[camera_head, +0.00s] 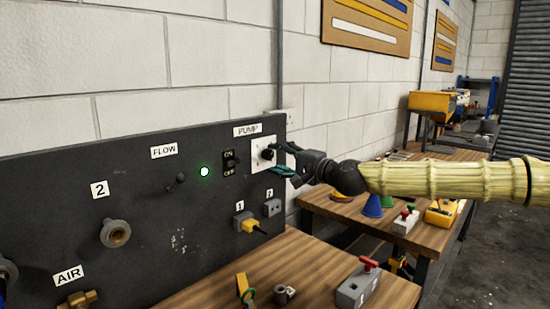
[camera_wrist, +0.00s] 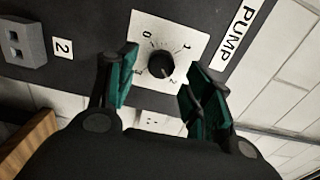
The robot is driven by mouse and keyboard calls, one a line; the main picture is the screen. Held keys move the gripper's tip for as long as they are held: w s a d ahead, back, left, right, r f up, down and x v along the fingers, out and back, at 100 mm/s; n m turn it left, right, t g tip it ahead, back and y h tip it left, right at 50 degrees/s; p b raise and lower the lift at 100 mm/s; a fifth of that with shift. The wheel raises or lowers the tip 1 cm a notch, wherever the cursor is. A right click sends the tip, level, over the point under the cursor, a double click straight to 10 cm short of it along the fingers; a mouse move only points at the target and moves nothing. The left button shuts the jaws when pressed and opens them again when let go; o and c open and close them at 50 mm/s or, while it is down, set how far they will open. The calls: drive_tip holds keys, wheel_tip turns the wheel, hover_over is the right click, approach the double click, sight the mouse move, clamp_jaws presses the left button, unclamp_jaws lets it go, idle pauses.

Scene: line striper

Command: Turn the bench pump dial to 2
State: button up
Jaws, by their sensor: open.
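The pump dial is a round black knob (camera_wrist: 160,64) on a white plate (camera_wrist: 180,24) with numbers around it, under the PUMP label. In the wrist view, 0 and 1 read clearly; the lower numbers are small. A pale mark on the knob seems to point toward the lower right, but I cannot read its setting surely. The knob also shows in the head view (camera_head: 267,154), at the panel's upper right. My gripper (camera_wrist: 160,68) is open, with one green-padded finger on each side of the knob and gaps visible. In the head view my gripper (camera_head: 283,160) is close to the plate.
The dark panel (camera_head: 140,225) also carries an ON/OFF switch (camera_head: 229,162), a lit green lamp (camera_head: 204,171) and sockets, one with a yellow plug (camera_head: 249,225). A wooden bench (camera_head: 300,255) below holds several small parts. A socket (camera_wrist: 158,122) sits on the wall beyond the panel.

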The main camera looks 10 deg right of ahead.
drive_tip(key=v, duration=0.9)
drive_tip(key=shift+s+d, duration=0.25)
drive_tip(key=shift+f, duration=0.1)
